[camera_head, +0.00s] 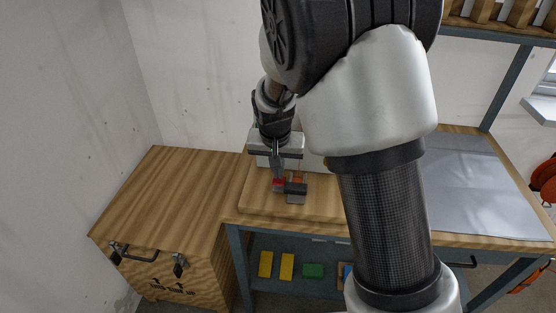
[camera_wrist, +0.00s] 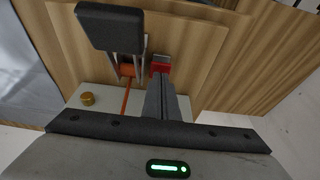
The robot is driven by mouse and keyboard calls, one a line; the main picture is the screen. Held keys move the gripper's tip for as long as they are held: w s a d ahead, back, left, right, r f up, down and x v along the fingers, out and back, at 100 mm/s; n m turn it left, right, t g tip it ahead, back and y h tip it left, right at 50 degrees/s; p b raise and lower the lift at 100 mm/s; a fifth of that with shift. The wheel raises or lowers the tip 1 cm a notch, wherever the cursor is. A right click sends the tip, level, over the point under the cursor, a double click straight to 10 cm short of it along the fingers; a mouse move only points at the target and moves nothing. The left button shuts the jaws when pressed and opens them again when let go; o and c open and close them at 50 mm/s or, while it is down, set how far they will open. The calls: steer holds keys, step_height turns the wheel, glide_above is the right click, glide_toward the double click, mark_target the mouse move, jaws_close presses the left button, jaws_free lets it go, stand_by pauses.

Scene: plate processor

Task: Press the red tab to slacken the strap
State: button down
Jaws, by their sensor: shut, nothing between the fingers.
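The red tab (camera_wrist: 160,65) sits on the device on the workbench, right of an orange roller and strap (camera_wrist: 126,90) in the wrist view. It also shows as a small red patch in the head view (camera_head: 279,183). A black padded lever (camera_wrist: 110,27) stands beside it, at the upper left of the wrist view. My gripper (camera_wrist: 160,84) is shut and empty, its fingertips at the red tab's near edge. I cannot tell whether they touch it. In the head view my gripper (camera_head: 277,178) points down at the tab; my arm hides part of the device.
A brass knob (camera_wrist: 87,99) stands on the pale device body. A wooden crate (camera_head: 165,190) with metal handles is left of the workbench. A grey mat (camera_head: 470,185) covers the bench's right side. Yellow and green blocks (camera_head: 287,266) lie on the shelf below.

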mark_target(279, 182)
steer(key=shift+f, duration=0.45)
step_height(279, 182, down, 2)
steer(key=shift+s+f+b, duration=0.1)
steer(key=shift+f+b, duration=0.05)
steer(key=shift+b, duration=0.65)
steer(key=shift+s+d+f, duration=0.1)
steer(key=shift+s+f, duration=0.05)
steer(key=r+p, duration=0.2)
steer(key=r, duration=0.1)
steer(key=r+p, duration=0.1)
steer(key=shift+w+r, duration=0.3)
steer(key=p+v, duration=0.1)
steer(key=v, duration=0.9)
steer(key=shift+r+p, duration=0.2)
steer(key=shift+p, duration=0.1)
